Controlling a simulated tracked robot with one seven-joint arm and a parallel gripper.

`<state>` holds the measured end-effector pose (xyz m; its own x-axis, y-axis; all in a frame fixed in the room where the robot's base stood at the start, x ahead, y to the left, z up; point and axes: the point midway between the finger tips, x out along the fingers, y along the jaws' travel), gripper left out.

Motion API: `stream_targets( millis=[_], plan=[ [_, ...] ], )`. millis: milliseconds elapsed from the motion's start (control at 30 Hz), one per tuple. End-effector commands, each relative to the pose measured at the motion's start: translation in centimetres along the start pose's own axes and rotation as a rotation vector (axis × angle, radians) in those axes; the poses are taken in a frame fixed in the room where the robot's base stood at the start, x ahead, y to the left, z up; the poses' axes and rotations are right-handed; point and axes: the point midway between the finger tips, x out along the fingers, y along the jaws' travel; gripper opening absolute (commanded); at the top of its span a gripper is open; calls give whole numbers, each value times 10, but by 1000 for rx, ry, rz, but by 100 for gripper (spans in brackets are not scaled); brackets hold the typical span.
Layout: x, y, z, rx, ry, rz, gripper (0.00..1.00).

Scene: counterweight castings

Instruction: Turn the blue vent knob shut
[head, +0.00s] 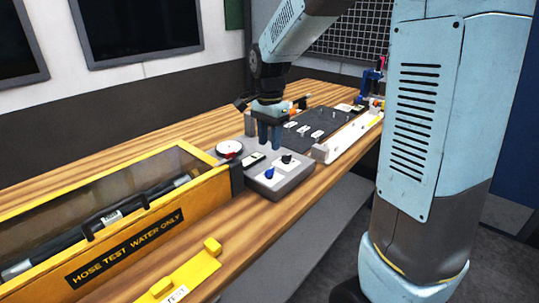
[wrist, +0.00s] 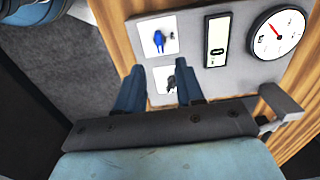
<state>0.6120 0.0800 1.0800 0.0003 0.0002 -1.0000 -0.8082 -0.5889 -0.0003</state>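The blue vent knob (head: 269,173) sits on a white plate at the front of a grey panel box (head: 284,185). In the wrist view the blue knob (wrist: 159,40) is beyond the fingertips, with its handle pointing roughly up-down in the picture. A black knob (wrist: 172,84) on its own white plate appears between the fingers there; it also shows in the head view (head: 287,159). My gripper (head: 270,146) points down above the back part of the panel. Its blue fingers (wrist: 161,82) are apart with nothing held, and the blue knob is untouched.
The panel also carries a round gauge (head: 229,149) and a small display plate (wrist: 216,40). A yellow hose case (head: 125,225) stands left of the panel, and a yellow test piece (head: 185,277) lies in front. A dark board with parts (head: 320,122) is behind.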

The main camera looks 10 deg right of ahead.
Motion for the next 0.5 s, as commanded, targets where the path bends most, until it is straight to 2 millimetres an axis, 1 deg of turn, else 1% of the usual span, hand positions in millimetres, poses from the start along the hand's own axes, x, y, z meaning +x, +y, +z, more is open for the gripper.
stream_targets(
  millis=[33, 200, 333, 500],
  plan=[
    [-9, 0, 0, 0, 2, -3, 37],
    [-31, 0, 0, 0, 1, -1, 37],
    [-39, 0, 0, 0, 0, 0, 37],
    [-42, 0, 0, 0, 0, 0, 37]
  ],
)
